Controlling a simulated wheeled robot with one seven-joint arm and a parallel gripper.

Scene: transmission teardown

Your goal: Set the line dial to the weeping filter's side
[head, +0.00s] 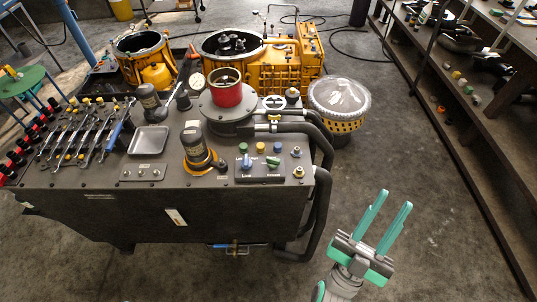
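A small dark control panel (260,172) sits at the front right of the bench top. It carries a blue knob (247,162) on its left and a green one (272,163) on its right; its lettering is too small to read. A dark filter housing (197,147) with an orange ring round its base stands left of the panel. A second dark housing (150,100) stands farther back left. I cannot tell which filter weeps, or which knob is the line dial. My gripper (391,202) is open and empty, right of the bench and apart from it.
A metal tray (149,141) and a row of wrenches (88,135) lie on the bench's left. A red-and-grey cylinder (227,98) stands behind the panel. Black hoses (322,185) hang off the bench's right edge. A shelf (470,105) stands at right; the floor between is clear.

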